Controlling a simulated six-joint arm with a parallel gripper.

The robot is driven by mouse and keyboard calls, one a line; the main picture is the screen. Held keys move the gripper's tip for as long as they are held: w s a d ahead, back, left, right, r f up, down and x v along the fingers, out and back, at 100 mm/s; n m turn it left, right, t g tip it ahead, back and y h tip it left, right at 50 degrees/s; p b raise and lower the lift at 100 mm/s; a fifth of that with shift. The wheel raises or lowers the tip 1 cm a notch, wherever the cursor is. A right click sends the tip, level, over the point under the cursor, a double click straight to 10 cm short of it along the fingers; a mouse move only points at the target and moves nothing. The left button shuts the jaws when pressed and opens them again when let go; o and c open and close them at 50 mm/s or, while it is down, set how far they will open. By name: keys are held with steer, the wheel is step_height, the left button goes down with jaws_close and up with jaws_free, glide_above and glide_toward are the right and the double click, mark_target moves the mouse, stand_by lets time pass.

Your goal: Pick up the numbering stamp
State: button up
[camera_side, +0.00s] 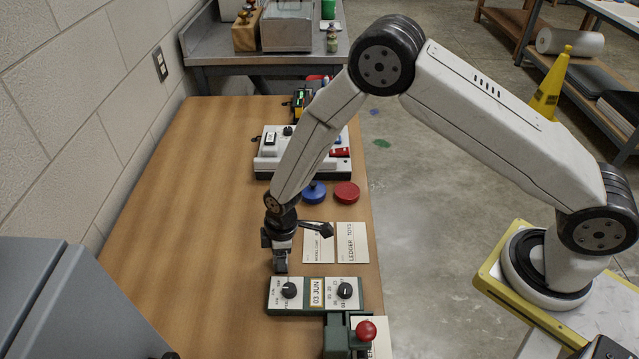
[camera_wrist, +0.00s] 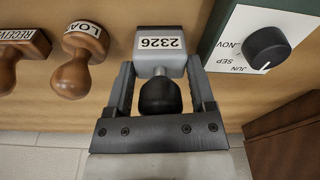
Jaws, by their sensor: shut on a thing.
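The numbering stamp (camera_wrist: 160,97) is in the wrist view, a grey block with a white label reading 2326 and a round black knob. My gripper (camera_wrist: 162,75) has one finger on each side of it and is shut on it. In the side view my gripper (camera_side: 280,246) points down over the wooden table, just behind the date panel. A small grey part of the stamp (camera_side: 280,266) shows below the fingers there. I cannot tell whether its base touches the table.
A date panel (camera_side: 315,281) with black knobs stands close in front. Two wooden-handled stamps, RECEIVED (camera_wrist: 22,50) and LOAN (camera_wrist: 80,62), are left in the wrist view. The table's left side (camera_side: 180,210) is clear.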

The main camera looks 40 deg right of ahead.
steer(key=shift+r, duration=0.2)
steer(key=shift+r, duration=0.9)
steer(key=s+d+r, duration=0.1)
steer(key=s+r, duration=0.2)
steer(key=s, duration=0.1)
steer(key=s+d+r, duration=0.2)
steer(key=s+r, duration=0.2)
steer(key=s+d+r, duration=0.1)
steer(key=s+r, duration=0.2)
steer(key=s, duration=0.2)
steer(key=shift+s+d+r, duration=0.1)
steer(key=shift+d+r, duration=0.1)
steer(key=shift+r, duration=0.2)
